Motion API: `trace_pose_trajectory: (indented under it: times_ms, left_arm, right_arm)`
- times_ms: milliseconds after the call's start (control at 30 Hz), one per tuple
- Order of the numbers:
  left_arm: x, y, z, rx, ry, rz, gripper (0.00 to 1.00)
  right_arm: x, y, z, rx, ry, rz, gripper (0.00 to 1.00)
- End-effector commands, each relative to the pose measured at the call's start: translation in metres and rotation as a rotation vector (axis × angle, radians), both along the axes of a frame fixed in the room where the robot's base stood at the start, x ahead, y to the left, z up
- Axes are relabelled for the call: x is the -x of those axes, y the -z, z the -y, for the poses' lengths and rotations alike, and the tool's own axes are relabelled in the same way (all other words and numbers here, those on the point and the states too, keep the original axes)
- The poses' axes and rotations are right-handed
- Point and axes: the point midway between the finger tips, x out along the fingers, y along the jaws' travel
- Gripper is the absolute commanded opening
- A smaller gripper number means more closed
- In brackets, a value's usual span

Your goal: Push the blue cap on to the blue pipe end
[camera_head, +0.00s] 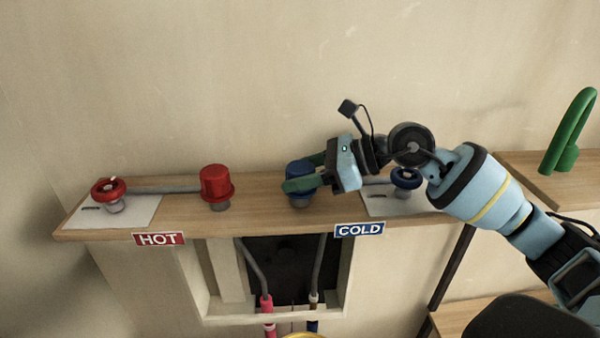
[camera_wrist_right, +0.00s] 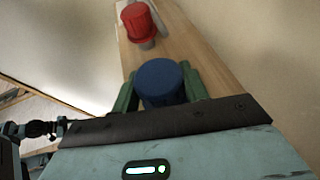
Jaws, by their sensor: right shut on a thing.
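The blue cap (camera_head: 299,172) is at the blue pipe end on the wooden shelf, above the COLD side. My right gripper (camera_head: 300,184) has its green fingers shut on the cap from the right. In the right wrist view the blue cap (camera_wrist_right: 160,82) sits between the two green fingers of my right gripper (camera_wrist_right: 160,92). A grey pipe end (camera_head: 299,202) shows just below the cap in the head view. The fingers partly hide the cap's lower edge, so I cannot tell how far down it sits. My left gripper is not in view.
A red cap (camera_head: 216,182) stands on a pipe to the left. A red valve wheel (camera_head: 109,190) and a blue valve wheel (camera_head: 406,178) flank the shelf (camera_head: 255,212). A green hooked object (camera_head: 570,135) stands on a shelf at right. The wall is close behind.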

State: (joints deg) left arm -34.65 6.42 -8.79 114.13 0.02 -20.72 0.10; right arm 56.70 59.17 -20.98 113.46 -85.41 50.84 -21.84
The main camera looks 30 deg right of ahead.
Motion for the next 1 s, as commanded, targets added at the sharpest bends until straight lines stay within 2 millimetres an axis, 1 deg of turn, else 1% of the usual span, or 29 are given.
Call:
trace_pose_trajectory:
  times_ms: [67,100,267,667,833,1000]
  left_arm:
    - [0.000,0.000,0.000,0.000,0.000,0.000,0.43]
    - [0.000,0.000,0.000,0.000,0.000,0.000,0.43]
    - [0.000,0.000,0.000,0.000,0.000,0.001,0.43]
    - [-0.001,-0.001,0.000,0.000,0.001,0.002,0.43]
    - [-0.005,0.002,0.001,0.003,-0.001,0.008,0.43]
    - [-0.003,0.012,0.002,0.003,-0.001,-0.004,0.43]
  right_arm:
    - [0.001,0.003,0.000,0.003,-0.002,-0.007,0.22]
    - [0.001,0.003,0.000,0.003,-0.002,-0.007,0.48]
    - [0.001,0.003,0.000,0.002,-0.002,-0.007,0.69]
    - [0.000,0.002,0.000,0.002,-0.001,-0.004,0.69]
    - [0.014,-0.004,0.019,0.006,0.002,-0.009,0.69]
    - [0.030,-0.014,0.040,0.008,0.001,-0.009,0.69]
